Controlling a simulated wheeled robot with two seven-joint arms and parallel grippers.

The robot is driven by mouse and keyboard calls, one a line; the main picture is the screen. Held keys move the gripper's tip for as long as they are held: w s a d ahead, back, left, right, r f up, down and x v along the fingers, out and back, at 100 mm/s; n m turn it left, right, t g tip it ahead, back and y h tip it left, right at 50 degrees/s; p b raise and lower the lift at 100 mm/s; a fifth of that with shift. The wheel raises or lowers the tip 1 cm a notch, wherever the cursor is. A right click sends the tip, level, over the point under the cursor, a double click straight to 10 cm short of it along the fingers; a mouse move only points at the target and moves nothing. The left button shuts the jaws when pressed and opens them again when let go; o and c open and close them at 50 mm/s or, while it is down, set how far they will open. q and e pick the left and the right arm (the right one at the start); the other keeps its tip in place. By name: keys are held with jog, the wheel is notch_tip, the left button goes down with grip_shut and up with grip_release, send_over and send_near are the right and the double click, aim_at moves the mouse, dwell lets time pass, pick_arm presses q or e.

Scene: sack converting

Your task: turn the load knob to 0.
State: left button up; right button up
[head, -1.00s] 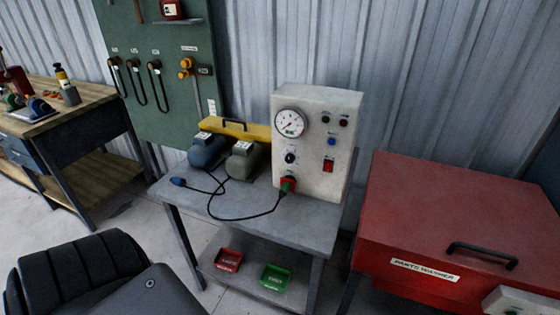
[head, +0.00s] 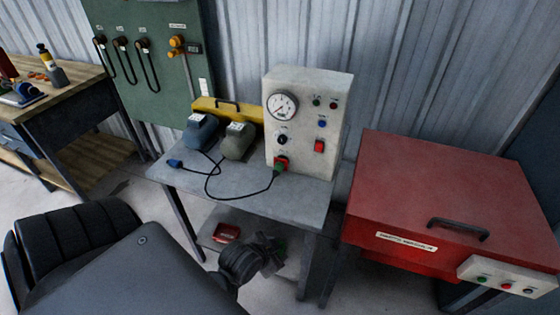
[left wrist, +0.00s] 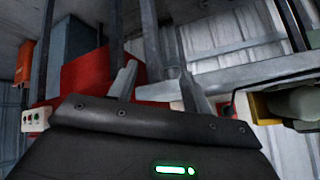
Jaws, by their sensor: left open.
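The grey-white control box (head: 306,110) stands at the back right of the grey table. Under its round gauge (head: 282,106) is a black knob (head: 282,139), likely the load knob; its markings are too small to read. My left gripper (head: 268,254) is in front of the table, below its top and well apart from the box. In the left wrist view its two fingers (left wrist: 158,75) stand apart with nothing between them. The knob does not show clearly in that view. My right gripper is not in view.
A red-and-green plug (head: 281,164) with a black cable sits low on the box. Two motors (head: 237,141) and a yellow case (head: 228,107) stand left of it. A red parts washer (head: 450,190) is at the right. The table's front (head: 240,188) is mostly clear.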

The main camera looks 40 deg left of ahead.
pick_arm(q)
jog(key=w+a+r+m+t+y, duration=0.25)
jog(key=w+a+r+t, duration=0.35)
jog(key=w, duration=0.3)
jog(key=t+y, duration=0.2)
jog(key=y, duration=0.3)
send_near(282, 141)
jog(key=shift+h, duration=0.25)
jog(key=p+x, duration=0.2)
jog(key=x, duration=0.5)
jog(key=shift+w+a, duration=0.3)
jog(key=shift+a, duration=0.05)
jog(key=c, duration=1)
jog(key=shift+o, duration=0.2)
